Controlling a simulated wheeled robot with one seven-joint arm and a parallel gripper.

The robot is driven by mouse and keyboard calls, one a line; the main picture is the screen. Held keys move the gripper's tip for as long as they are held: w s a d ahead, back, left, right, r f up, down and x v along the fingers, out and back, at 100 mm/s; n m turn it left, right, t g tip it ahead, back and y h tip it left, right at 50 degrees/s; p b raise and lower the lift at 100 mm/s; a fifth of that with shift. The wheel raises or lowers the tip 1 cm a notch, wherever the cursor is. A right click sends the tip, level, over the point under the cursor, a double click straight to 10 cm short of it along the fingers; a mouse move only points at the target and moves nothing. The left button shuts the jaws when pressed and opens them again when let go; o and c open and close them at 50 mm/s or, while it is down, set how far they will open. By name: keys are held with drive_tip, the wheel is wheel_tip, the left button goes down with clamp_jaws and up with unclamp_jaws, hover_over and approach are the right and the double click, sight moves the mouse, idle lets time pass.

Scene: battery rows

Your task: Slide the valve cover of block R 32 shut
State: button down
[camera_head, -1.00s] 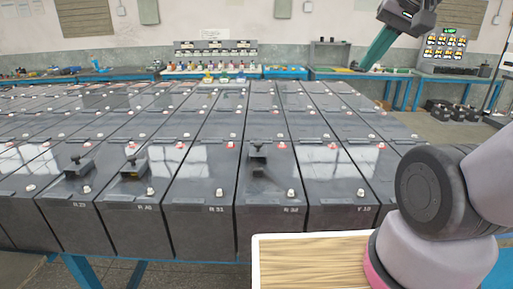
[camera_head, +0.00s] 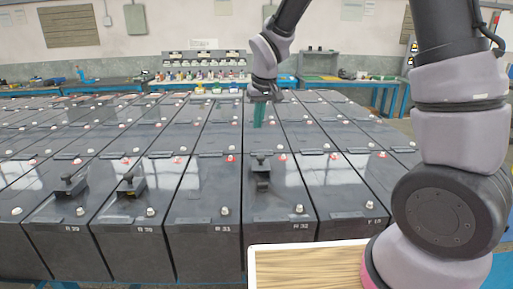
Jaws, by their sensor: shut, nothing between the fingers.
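Block R 32 (camera_head: 285,205) is a dark grey battery block in the front row, its label on the front face. Its valve cover (camera_head: 262,163) is a small black slide with a knob on the block's top, toward the back end. A dark fitting (camera_head: 262,184) shows just in front of the cover; I cannot make out the opening itself. My gripper (camera_head: 259,124) points down with its teal fingers shut and empty. In the picture it is above and behind the cover, apart from it. Its height over the blocks is hard to judge.
Red and white terminals stick up from the block tops. A wooden-topped tray (camera_head: 305,268) is in front. Workbenches line the back wall.

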sight(261, 164)
drive_tip(key=x, duration=1)
drive_tip(key=shift+a, duration=0.15)
drive_tip(key=shift+s+f, duration=0.2)
drive_tip(key=shift+s, duration=0.1)
drive_tip(key=shift+s+d+r, duration=0.1)
drive_tip(key=shift+s+d, duration=0.25)
drive_tip(key=shift+s, duration=0.45)
drive_tip(key=shift+s+d, duration=0.3)
drive_tip(key=shift+s, duration=0.5)
